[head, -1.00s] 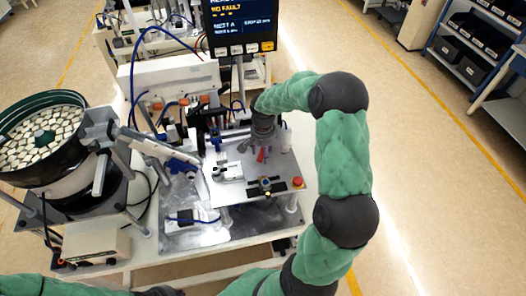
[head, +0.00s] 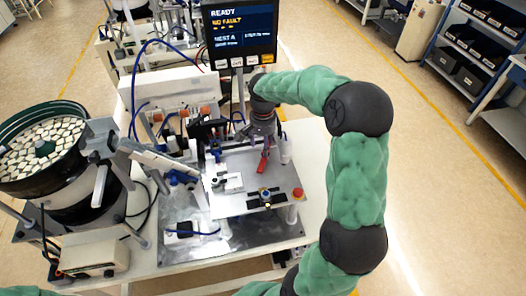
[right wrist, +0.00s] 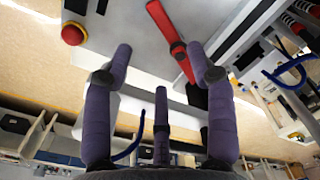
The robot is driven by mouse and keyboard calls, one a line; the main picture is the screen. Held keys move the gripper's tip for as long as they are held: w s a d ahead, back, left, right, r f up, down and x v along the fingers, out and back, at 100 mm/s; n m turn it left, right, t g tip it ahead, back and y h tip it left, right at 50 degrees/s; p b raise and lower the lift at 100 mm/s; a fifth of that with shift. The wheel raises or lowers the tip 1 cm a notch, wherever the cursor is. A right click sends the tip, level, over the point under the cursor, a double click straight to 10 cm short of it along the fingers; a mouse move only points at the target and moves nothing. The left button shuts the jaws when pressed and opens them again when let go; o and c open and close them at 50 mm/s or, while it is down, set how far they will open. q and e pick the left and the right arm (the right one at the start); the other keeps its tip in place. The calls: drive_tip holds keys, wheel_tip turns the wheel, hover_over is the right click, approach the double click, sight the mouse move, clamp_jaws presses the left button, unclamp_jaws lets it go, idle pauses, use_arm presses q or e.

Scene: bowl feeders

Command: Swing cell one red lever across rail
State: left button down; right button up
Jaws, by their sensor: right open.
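The red lever (head: 262,163) stands out on the metal plate, just below my right gripper in the head view. In the right wrist view the red lever (right wrist: 170,38) runs slantwise from the top edge to a dark pivot end near the right-hand finger. My right gripper (head: 263,142) is open, with its fingers pointing down at the plate. In the right wrist view the gripper (right wrist: 160,50) has its purple fingers spread, the lever showing between and beyond their tips. I cannot tell whether a finger touches it. My left gripper is out of view.
The metal plate (head: 232,200) carries a red button (head: 298,193) and small clamps. The bowl feeder (head: 42,150) is at left. The screen (head: 240,30) reads READY, NO FAULT. Floor is open at right.

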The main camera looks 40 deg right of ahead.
drive_tip(key=shift+r, duration=0.6)
